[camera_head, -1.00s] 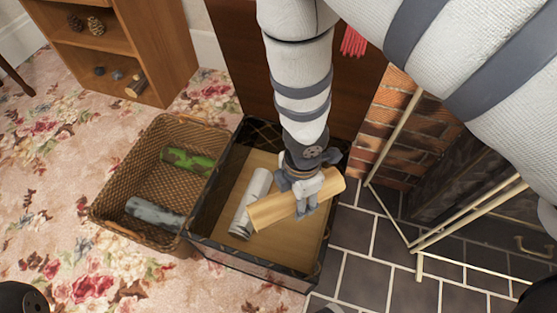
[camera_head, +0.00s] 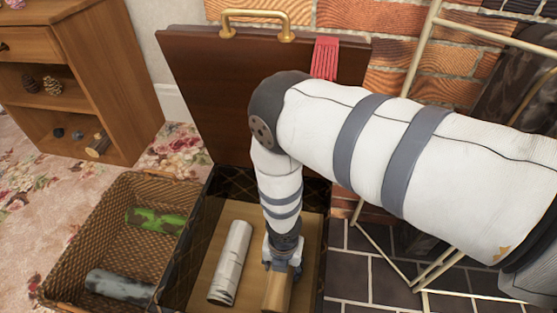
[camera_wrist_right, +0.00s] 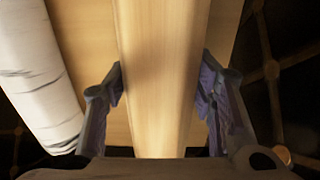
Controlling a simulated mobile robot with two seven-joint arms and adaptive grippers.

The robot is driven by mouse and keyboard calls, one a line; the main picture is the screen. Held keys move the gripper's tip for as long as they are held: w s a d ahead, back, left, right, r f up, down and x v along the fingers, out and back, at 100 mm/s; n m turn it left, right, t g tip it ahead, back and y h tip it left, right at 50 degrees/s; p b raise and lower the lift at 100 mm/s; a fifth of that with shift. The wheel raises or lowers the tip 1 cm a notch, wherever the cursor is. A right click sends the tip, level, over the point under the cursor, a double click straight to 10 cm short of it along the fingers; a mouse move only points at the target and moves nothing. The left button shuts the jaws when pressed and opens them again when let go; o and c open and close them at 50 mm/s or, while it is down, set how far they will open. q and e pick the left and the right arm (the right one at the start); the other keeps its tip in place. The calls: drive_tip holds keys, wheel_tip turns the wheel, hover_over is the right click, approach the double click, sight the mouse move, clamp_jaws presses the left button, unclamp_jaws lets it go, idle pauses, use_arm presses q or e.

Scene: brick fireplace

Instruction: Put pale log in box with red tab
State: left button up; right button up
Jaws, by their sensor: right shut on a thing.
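The pale log (camera_head: 278,291) is inside the open dark box (camera_head: 196,233), on the right part of its light wooden floor. A red fringed tab (camera_head: 325,58) hangs over the top edge of the box's raised brown lid. My right gripper (camera_head: 281,270) is down in the box, shut on the pale log; in the right wrist view its fingers (camera_wrist_right: 160,105) press both sides of the log (camera_wrist_right: 160,60). A white birch-like log (camera_head: 231,262) lies to the left of it, also in the right wrist view (camera_wrist_right: 38,75). My left gripper is not in view.
A wicker basket (camera_head: 97,208) stands left of the box, holding a mossy green log (camera_head: 155,219) and a grey log (camera_head: 118,286). A wooden shelf (camera_head: 110,50) stands at back left. A brass-framed fire screen (camera_head: 412,60) and brick wall are on the right.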

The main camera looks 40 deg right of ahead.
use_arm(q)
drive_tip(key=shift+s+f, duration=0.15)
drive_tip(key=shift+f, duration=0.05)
use_arm(e)
drive_tip(key=shift+f, duration=0.85)
drive_tip(key=shift+f, duration=0.2)
drive_tip(key=o, duration=1.5)
drive_tip(key=shift+r, duration=0.1)
wheel_tip(320, 180, up, 12)
drive_tip(key=p, duration=0.4)
drive_tip(key=shift+f, duration=0.2)
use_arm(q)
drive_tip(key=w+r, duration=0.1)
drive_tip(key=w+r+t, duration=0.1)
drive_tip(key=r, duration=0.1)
use_arm(e)
drive_tip(key=shift+r, duration=0.35)
